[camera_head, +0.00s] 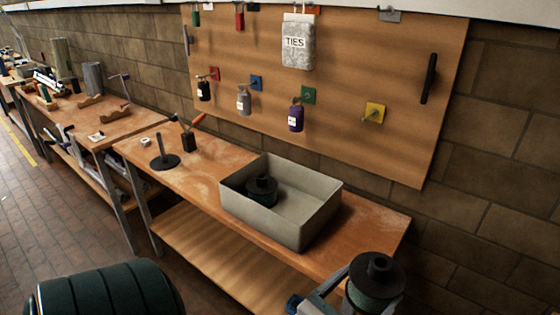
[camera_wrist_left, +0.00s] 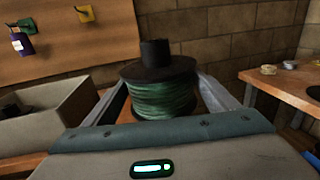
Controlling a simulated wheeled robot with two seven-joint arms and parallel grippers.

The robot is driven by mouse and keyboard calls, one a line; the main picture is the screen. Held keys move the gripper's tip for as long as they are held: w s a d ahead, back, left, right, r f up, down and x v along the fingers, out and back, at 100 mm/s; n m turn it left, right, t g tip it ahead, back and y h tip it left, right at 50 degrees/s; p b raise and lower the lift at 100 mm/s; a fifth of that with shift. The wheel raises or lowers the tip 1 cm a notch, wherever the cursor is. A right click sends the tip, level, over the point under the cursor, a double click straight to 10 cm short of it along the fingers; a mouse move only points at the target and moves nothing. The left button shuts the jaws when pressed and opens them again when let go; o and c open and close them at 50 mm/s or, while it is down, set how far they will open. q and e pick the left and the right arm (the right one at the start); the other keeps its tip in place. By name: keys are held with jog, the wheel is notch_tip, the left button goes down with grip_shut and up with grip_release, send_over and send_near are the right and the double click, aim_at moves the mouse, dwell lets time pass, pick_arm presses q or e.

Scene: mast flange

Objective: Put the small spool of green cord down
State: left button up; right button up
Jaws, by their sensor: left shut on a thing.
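The small spool of green cord (camera_head: 374,289), with black flanges and a black hub on top, is upright at the lower right of the head view. It also shows in the left wrist view (camera_wrist_left: 165,98). My left gripper (camera_head: 372,297) is shut on it, with one finger on each side of the cord; in the wrist view the fingers (camera_wrist_left: 163,104) flank the spool. It is held in front of the bench's right end. A dark spool (camera_head: 262,190) sits inside the grey tray (camera_head: 300,228). My right gripper is not in view.
The grey tray stands on the wooden bench (camera_head: 208,178), also at left in the wrist view (camera_wrist_left: 62,115). A black upright post on a round base (camera_head: 164,160) stands at the bench's left. A pegboard (camera_head: 350,75) hangs behind. The bench right of the tray is bare.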

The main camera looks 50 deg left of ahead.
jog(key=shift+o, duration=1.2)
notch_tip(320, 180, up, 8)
jog(key=p, duration=0.8)
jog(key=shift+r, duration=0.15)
pick_arm(q)
jog(key=w+a+r+n+g+y+p, duration=0.3)
jog(key=w+a+r+n+g+y, duration=0.2)
jog(key=w+a+n+g+y, duration=0.1)
jog(key=w+a+r+n+g+y+p, duration=0.4)
jog(key=w+a+r+n+g+y, duration=0.2)
jog(key=w+a, duration=0.7)
jog(key=a+n+y, duration=0.2)
jog(key=y, duration=0.2)
jog(key=shift+w+y, duration=0.3)
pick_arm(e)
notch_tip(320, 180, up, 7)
pick_arm(q)
jog(key=shift+s, duration=0.1)
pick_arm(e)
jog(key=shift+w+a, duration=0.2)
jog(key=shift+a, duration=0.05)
